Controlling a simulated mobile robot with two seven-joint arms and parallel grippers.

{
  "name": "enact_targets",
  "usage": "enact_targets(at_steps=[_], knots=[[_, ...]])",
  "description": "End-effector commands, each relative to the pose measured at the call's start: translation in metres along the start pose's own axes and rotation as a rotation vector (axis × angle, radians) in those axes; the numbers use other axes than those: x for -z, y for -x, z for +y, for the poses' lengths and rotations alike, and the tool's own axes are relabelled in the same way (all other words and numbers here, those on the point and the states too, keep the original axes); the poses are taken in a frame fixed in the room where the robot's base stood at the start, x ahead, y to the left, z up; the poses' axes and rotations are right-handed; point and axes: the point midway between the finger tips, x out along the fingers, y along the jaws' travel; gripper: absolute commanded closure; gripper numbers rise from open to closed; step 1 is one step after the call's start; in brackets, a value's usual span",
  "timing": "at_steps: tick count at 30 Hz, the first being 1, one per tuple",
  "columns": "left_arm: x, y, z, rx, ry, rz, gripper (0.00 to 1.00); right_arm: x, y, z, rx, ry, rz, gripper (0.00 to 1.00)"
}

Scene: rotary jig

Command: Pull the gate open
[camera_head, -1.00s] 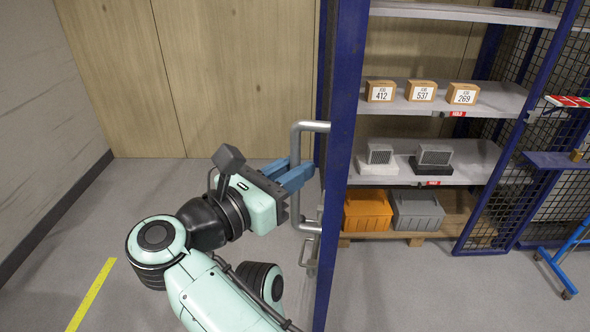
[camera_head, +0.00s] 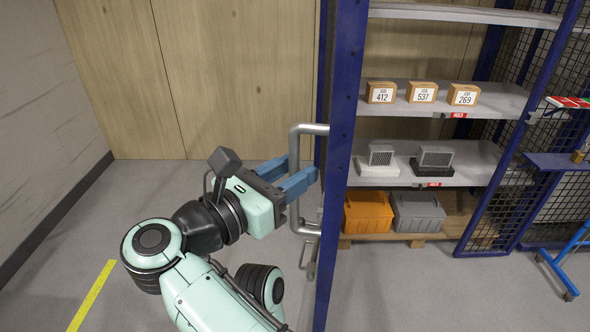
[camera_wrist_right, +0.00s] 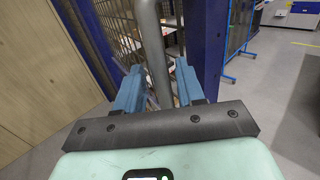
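The gate's blue frame post (camera_head: 340,170) stands upright in the middle of the head view, seen nearly edge-on. A grey U-shaped bar handle (camera_head: 295,205) sticks out from its left side. It also shows in the right wrist view as an upright grey bar (camera_wrist_right: 155,50). My right gripper (camera_head: 300,172) is at the handle, its two blue fingers apart. In the right wrist view the bar stands between the fingers (camera_wrist_right: 158,72), with small gaps beside it. Part of the handle is hidden behind the fingers. My left gripper is not in view.
Right of the post are open shelves (camera_head: 445,103) with numbered boxes, grey devices, and an orange bin (camera_head: 368,213) beside a grey bin (camera_head: 418,213). A blue stand (camera_head: 563,265) is at far right. Wood panels and clear floor lie left.

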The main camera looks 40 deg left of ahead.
Motion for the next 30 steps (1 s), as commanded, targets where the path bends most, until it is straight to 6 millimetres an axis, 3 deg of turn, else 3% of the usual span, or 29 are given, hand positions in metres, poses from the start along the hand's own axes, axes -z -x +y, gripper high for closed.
enact_targets(at_steps=[16, 21, 30], knots=[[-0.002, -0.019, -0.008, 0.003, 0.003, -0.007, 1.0, 0.001, 0.107, 0.001, 0.0, 0.0, 0.0, 0.62], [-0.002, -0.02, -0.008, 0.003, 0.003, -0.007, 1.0, 0.0, 0.121, 0.0, 0.002, -0.001, 0.0, 0.62], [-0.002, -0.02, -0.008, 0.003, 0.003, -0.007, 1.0, 0.0, 0.123, 0.0, 0.004, -0.001, 0.0, 0.62]])
